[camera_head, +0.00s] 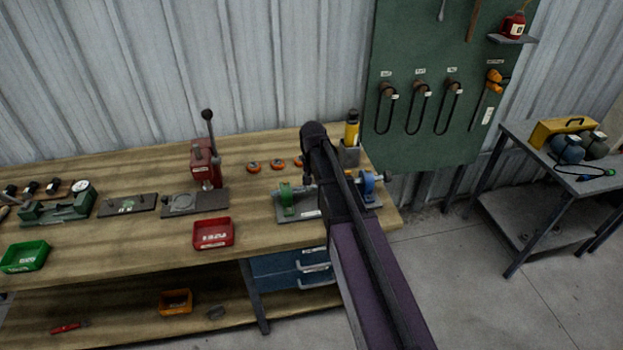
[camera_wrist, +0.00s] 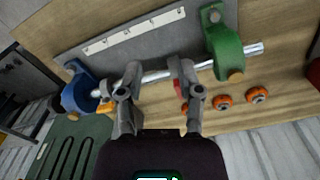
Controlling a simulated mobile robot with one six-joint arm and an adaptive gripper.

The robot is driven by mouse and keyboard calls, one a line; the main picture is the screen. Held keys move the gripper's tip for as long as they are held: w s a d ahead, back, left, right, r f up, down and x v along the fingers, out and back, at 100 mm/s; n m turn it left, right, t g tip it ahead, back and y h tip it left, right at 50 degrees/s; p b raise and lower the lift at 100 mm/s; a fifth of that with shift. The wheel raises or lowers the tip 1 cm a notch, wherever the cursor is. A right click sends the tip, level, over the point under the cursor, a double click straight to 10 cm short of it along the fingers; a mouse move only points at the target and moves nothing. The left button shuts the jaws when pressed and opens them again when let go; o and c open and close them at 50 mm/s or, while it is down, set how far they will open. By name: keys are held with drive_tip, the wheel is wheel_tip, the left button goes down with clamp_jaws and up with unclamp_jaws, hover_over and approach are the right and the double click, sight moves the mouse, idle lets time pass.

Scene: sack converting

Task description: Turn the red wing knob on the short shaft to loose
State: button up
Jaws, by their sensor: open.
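A silver shaft (camera_wrist: 155,76) runs between a blue bearing stand (camera_wrist: 80,92) and a green bearing stand (camera_wrist: 225,45) in the wrist view. The stands also show in the head view, green (camera_head: 287,197) on the left and blue (camera_head: 367,185) on the right, with my arm across the middle. My gripper (camera_wrist: 156,68) is open, its two fingers over the shaft between the stands. A small red part (camera_wrist: 179,88), probably the wing knob, shows at the inner side of the right finger. The finger hides much of it, so its angle and any contact cannot be told.
Orange round pieces (camera_wrist: 222,102) lie on the bench near the shaft. A red tray (camera_head: 213,234), a red press (camera_head: 205,165) and a yellow bottle (camera_head: 352,128) stand around it. The green tool board (camera_head: 425,130) hangs behind.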

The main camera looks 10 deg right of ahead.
drive_tip(key=s+f+n+b, duration=0.3)
drive_tip(key=s+f+b, duration=1.4)
drive_tip(key=f+b, duration=0.3)
drive_tip(key=shift+s+f, duration=0.25)
drive_tip(key=shift+f, duration=0.05)
idle(0.4)
idle(0.4)
wheel_tip(320, 180, up, 8)
drive_tip(key=s+p, duration=0.1)
drive_tip(key=p, duration=0.7)
drive_tip(key=shift+s+r+n, duration=0.2)
drive_tip(key=shift+s+n, duration=0.1)
drive_tip(key=shift+s, duration=0.05)
